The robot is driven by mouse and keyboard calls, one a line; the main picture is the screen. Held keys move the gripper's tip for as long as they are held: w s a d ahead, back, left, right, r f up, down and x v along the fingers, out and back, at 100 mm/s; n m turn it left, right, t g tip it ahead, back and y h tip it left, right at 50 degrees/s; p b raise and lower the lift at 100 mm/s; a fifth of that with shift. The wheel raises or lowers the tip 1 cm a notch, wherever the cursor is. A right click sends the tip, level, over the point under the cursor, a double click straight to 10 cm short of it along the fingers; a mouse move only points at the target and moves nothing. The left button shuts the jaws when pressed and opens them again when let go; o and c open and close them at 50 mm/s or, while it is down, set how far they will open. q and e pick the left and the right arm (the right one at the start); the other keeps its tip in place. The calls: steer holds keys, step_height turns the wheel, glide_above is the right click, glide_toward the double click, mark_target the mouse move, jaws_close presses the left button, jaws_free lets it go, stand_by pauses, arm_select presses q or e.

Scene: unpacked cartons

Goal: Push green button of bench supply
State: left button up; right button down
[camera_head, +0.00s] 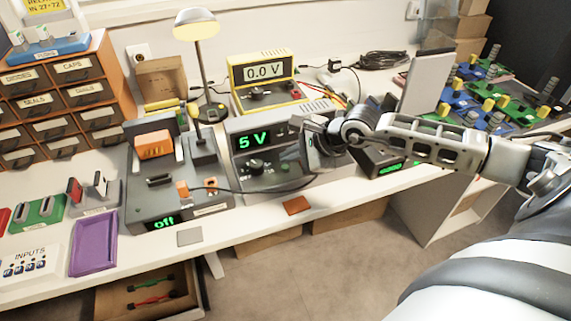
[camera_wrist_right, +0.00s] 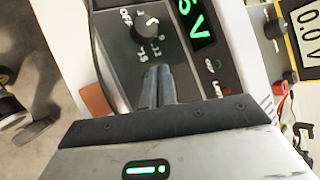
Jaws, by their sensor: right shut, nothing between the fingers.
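The bench supply (camera_head: 243,163) is a grey box on the bench with a green 5 V display and a black knob (camera_head: 255,169). In the right wrist view its panel shows the display (camera_wrist_right: 196,22), the knob (camera_wrist_right: 146,25) and a small green spot (camera_wrist_right: 216,64) beside the display; I cannot tell for sure that this is the green button. My right gripper (camera_head: 308,146) is in front of the supply's right side and hides part of the panel. Its fingers (camera_wrist_right: 157,78) are shut and empty, pointing at the panel near the knob; contact is unclear. My left gripper is not in view.
A yellow meter (camera_head: 264,82) reading 0.0 V stands behind the supply. A grey device (camera_head: 150,208) reading off is to its left, with a cable crossing before the supply. A lamp (camera_head: 197,30) stands behind. A black box (camera_head: 378,163) lies under my right forearm.

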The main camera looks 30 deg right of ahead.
steer(key=shift+r, duration=0.1)
step_height(320, 180, up, 6)
steer(key=p, duration=0.3)
steer(key=shift+p, duration=0.35)
